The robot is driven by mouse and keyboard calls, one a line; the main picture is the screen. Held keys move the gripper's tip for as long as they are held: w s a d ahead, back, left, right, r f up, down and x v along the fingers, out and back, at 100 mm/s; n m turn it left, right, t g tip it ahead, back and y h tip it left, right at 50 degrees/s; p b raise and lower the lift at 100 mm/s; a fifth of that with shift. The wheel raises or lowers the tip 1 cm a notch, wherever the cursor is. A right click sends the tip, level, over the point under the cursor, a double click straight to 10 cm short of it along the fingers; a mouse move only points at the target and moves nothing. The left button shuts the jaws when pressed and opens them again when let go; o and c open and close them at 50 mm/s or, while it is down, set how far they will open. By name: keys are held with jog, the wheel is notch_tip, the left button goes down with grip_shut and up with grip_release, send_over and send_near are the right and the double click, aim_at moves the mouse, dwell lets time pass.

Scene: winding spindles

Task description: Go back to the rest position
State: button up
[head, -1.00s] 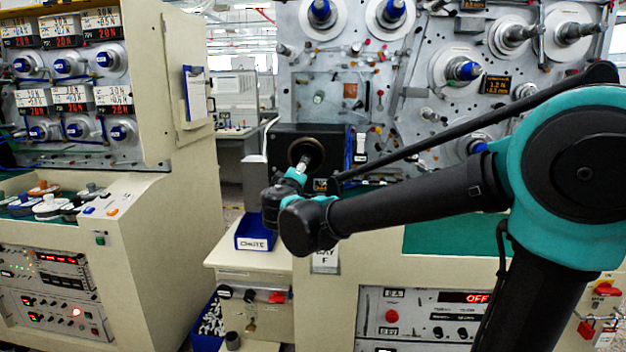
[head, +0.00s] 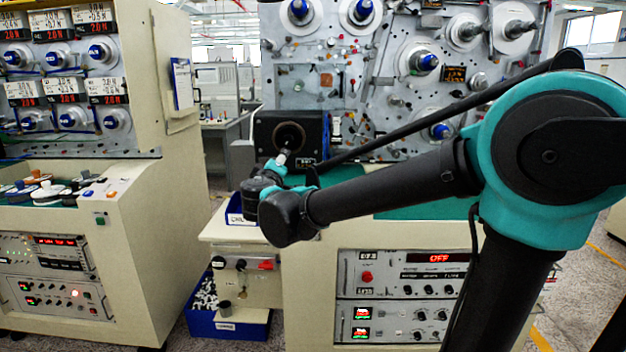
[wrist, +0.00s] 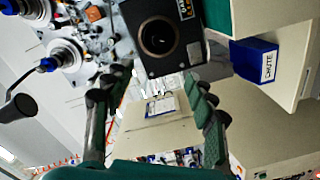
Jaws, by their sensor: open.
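My gripper (wrist: 155,103) is open in the wrist view, with its dark ridged fingers wide apart and nothing between them. In the head view my arm reaches left across the front of the winding machine, and its wrist stands in front of the black box with a round opening (head: 264,128). The fingers cannot be made out clearly there. In the wrist view the black box (wrist: 185,62) lies above the space between the fingers, apart from them as far as I can tell.
The winding machine's panel (head: 333,85) carries several spindles. A cream cabinet (head: 140,240) stands at left. A small blue bin (head: 234,212) sits on the side shelf, and it also shows in the wrist view (wrist: 246,62). A larger blue bin (head: 240,328) stands on the floor below. Open floor shows at right.

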jog(key=s+d+f+m+g+h, duration=0.2)
jog(key=s+d+f+m+g, duration=0.2)
jog(key=d+f, duration=0.75)
jog(key=s+d+f+m+g+h, duration=0.2)
jog(key=s+d+f+m+g, duration=0.15)
jog(key=d+f, duration=0.85)
jog(key=s+d+f+m+g+y, duration=0.2)
jog(key=s+f, duration=0.4)
jog(key=s, duration=0.3)
jog(key=s+d+f+m+g+y, duration=0.2)
jog(key=s+f, duration=0.4)
jog(key=s, duration=0.3)
jog(key=shift+d+g+y, duration=0.5)
jog(key=shift+d+g, duration=0.2)
jog(key=shift+g, duration=0.35)
jog(key=shift+f, duration=0.1)
